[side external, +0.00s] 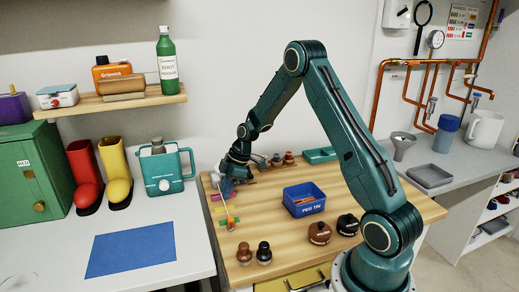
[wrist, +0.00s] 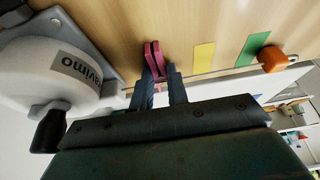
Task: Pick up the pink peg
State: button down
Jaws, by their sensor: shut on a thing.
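The pink peg (wrist: 153,59) shows in the wrist view at the tips of my gripper (wrist: 161,78), whose dark fingers are shut on it. Its lower part is hidden by the fingers. In the side external view my gripper (side external: 227,187) is low over the left part of the wooden board, and the held peg is too small to make out there for certain.
A yellow strip (wrist: 204,57) and a green strip (wrist: 254,46) lie beside the peg, with an orange piece (wrist: 273,59) further right. A white rounded device (wrist: 50,75) is close on the left. A blue peg tin (side external: 304,201) stands mid-board.

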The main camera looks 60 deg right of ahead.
jog(key=shift+r, duration=0.15)
notch_tip(320, 180, up, 20)
dwell(0.7)
